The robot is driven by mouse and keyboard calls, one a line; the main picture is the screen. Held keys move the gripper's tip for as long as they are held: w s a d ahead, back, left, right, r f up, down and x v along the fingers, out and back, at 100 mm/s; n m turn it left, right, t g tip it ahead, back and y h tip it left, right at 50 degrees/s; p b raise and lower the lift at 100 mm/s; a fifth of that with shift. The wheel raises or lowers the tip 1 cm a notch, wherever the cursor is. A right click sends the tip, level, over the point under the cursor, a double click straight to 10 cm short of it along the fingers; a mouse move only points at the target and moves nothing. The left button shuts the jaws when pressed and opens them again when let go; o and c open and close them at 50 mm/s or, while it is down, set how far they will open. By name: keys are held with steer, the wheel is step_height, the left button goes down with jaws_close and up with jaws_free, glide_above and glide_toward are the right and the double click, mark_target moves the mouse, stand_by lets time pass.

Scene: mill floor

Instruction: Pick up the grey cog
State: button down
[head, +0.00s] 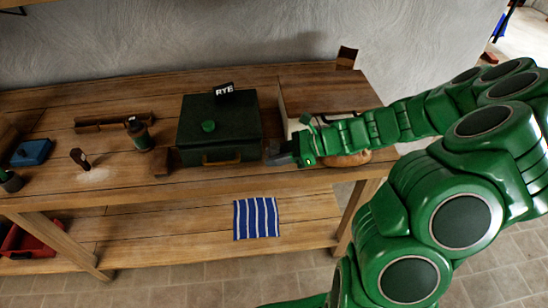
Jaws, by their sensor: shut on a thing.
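My green arm reaches in from the right over the workbench. My gripper (281,157) is low over the front part of the bench top, just right of the dark green box. Its dark fingers point left and are shut on a small grey thing (272,147) at their tips. It fits the grey cog in colour, but its teeth and outline are too small and too covered by the fingers to make out. I cannot tell whether it touches the bench. No other grey cog shows.
The dark green box (218,140) with a RYE sign (224,90) stands close left of my gripper. A wooden bin (318,88) stands behind my arm, and a brown rounded thing (350,159) lies below it. A striped cloth (257,219) hangs or lies at the lower shelf (150,234).

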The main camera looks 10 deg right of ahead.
steer(key=s+d+r, duration=0.1)
steer(key=s+r, duration=0.5)
steer(key=s, duration=0.5)
steer(key=shift+s+d+r, duration=0.15)
steer(key=shift+d+r, duration=0.1)
steer(key=shift+r, duration=0.15)
steer(key=shift+r, duration=0.1)
